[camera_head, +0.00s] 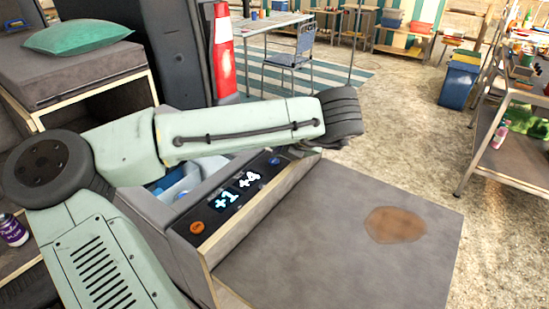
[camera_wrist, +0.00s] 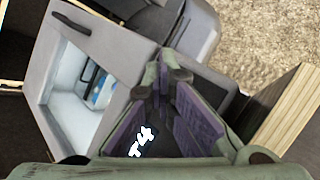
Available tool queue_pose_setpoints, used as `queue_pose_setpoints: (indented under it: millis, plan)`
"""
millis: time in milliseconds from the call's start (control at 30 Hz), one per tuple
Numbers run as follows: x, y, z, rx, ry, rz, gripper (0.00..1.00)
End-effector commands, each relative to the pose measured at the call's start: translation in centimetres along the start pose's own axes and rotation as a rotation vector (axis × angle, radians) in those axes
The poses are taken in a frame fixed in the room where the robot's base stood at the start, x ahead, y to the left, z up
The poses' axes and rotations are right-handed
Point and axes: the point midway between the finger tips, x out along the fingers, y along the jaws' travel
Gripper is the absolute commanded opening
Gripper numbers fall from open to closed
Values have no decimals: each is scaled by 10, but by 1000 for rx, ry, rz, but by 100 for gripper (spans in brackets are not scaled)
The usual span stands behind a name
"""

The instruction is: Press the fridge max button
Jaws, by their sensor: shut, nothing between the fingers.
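The fridge (camera_head: 150,207) is a grey box with an open, pale interior, partly hidden behind my arm in the head view. Its dark front panel (camera_head: 212,214) shows a lit "+1" and "+4". An orange round button (camera_head: 197,227) is at the panel's near left end and a blue round button (camera_head: 274,161) at its far right end. I cannot read which is the max button. In the wrist view my gripper (camera_wrist: 165,80) is shut and empty over the panel, with the "+4" (camera_wrist: 143,141) showing between its fingers. The fingers hide the buttons there. My arm hides most of the gripper in the head view.
A grey board (camera_head: 345,245) with a brown stain extends in front of the fridge. A cushioned bench (camera_head: 75,75) with a green pillow (camera_head: 78,37) stands left. A traffic cone (camera_head: 224,55) is behind my arm.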

Motion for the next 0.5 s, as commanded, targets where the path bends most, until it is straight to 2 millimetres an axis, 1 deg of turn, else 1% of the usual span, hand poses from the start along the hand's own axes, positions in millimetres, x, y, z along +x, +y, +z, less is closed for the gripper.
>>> queue_pose_setpoints:
  millis: [33,400,500]
  plan:
    - [6,-8,-16,33,41,-13,0]
    - [-20,12,6,28,38,-10,0]
    - [-25,16,11,23,34,-9,0]
